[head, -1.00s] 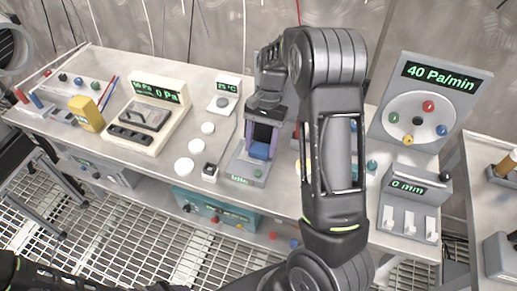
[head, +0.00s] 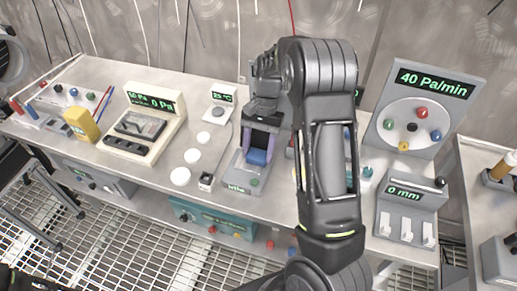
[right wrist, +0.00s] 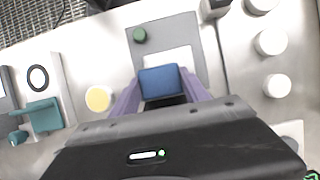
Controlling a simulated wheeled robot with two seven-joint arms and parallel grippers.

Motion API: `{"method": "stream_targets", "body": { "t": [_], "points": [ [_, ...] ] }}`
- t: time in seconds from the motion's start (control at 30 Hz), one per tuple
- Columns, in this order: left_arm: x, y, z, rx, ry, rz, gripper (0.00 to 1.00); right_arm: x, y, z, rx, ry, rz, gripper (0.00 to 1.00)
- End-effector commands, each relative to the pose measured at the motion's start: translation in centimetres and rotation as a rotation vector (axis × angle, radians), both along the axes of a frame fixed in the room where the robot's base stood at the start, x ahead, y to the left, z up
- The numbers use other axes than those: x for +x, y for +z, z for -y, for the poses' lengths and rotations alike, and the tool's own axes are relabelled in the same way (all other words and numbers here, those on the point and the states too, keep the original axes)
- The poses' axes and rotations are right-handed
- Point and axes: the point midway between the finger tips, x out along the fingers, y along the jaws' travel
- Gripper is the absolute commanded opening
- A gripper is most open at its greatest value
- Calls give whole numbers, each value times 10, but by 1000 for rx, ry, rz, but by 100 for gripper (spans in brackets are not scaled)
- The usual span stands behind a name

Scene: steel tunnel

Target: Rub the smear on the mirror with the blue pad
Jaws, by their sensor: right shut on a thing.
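In the right wrist view the pad (right wrist: 161,82) sits between the fingertips, above a pale square plate (right wrist: 168,57) on the grey stand. The plate looks like the mirror, partly hidden by the pad and gripper. I cannot make out a smear, nor whether the pad touches the plate. My left gripper is not in view.
White discs (head: 192,156) and a small dark-topped block (head: 206,181) lie left of the stand. A cream meter (head: 147,122) and yellow block (head: 81,124) stand further left. The knob dial (head: 412,124) and switch box (head: 409,215) are at right. My right arm hides things behind it.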

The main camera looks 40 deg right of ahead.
Motion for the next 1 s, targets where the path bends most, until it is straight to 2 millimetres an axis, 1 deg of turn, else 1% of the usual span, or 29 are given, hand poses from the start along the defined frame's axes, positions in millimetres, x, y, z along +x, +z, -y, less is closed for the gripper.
{"method": "stream_targets", "body": {
  "t": [0.2, 0.4, 0.77, 0.87, 1.0],
  "points": [
    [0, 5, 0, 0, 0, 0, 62, -13, 0, -18, 2, 1, -2, 16],
    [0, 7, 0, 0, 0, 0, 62, -20, -1, -28, 2, 2, -3, 16],
    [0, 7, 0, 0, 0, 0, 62, -21, -1, -29, 1, 1, -3, 16],
    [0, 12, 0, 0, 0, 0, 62, -21, 5, -29, 1, 1, -3, 16],
    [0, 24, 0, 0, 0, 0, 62, -21, 20, -29, 1, 1, -1, 16]
  ]
}}
